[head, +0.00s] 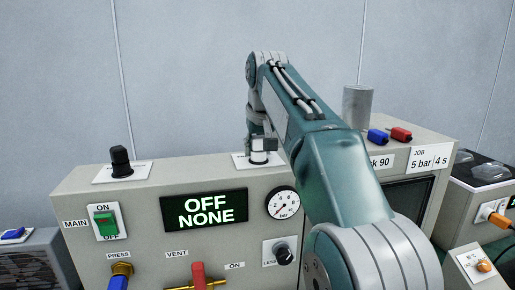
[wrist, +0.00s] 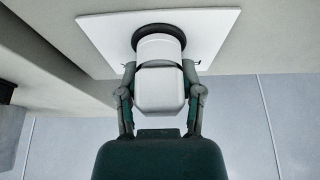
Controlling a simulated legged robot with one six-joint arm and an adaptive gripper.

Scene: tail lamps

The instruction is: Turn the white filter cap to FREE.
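The white filter cap (wrist: 160,88) stands out from a white square plate (wrist: 98,32) in the wrist view, with a dark ring at its base. My gripper (wrist: 159,67) has one finger on each side of the cap, and the fingertips close in against its sides near the collar. In the head view my gripper (head: 261,146) is over the plate (head: 240,160) on top of the grey machine, and the cap is mostly hidden there. No FREE marking can be read in either view.
A black knob (head: 120,160) stands on another plate at the left. The front panel holds a display (head: 204,209) reading OFF NONE, a green switch (head: 106,221) and a pressure gauge (head: 283,203). A grey cylinder (head: 356,106) and blue and red connectors (head: 400,134) are at the right.

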